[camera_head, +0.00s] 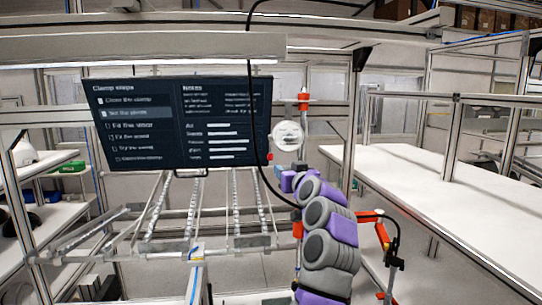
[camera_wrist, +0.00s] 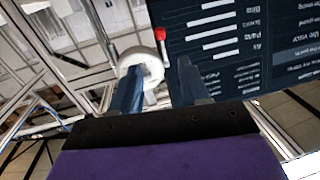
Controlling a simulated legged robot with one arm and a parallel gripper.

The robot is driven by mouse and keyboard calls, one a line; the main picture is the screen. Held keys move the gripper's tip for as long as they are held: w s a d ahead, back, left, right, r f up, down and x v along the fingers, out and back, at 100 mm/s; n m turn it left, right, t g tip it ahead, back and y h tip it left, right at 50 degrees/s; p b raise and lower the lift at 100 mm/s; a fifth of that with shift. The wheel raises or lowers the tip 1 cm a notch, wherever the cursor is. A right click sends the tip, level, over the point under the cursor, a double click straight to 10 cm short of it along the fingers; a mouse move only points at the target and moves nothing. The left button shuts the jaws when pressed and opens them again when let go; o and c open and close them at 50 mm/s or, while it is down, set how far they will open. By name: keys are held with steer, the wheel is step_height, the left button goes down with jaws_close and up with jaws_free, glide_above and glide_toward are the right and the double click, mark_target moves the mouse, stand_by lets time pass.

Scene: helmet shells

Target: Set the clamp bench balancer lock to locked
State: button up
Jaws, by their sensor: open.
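A white round housing (camera_head: 288,135) hangs right of the dark screen in the head view, apparently the balancer. A small red knob (camera_head: 270,157) shows at its lower left. In the wrist view the white housing (camera_wrist: 141,62) lies beyond my left finger, partly hidden by it. The red knob (camera_wrist: 160,34), on a short pale lever, stands beyond the gap between my fingers. My gripper (camera_wrist: 160,66) is open, with nothing seen between its fingers. In the head view my gripper (camera_head: 289,181) is just below the housing, small and partly hidden by my arm. I cannot tell the lock's setting.
The dark screen (camera_head: 178,122) with a clamp steps list is close by; it also fills the right of the wrist view (camera_wrist: 225,40). A black cable (camera_head: 251,110) hangs beside the housing. A white bench (camera_head: 440,200) stands right, an aluminium frame with rollers (camera_head: 195,240) lower left.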

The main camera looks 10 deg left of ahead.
mark_target(271, 156)
steer(key=shift+p+x, duration=4.75)
steer(key=shift+x, duration=1.65)
steer(key=shift+w+a+p, duration=0.15)
steer(key=shift+w+p, duration=0.3)
steer(key=shift+w, duration=0.1)
steer(key=shift+w+a+r+p, duration=0.15)
steer(key=shift+w+a+p, duration=0.3)
steer(key=shift+p, duration=0.3)
steer(key=shift+w+a+f+p, duration=0.1)
steer(key=shift+w+a+p, duration=0.05)
steer(key=shift+w+p, duration=0.3)
steer(key=shift+w+a+f+p, duration=0.15)
steer(key=shift+w+p, duration=0.25)
steer(key=shift+p, duration=0.15)
jaws_close()
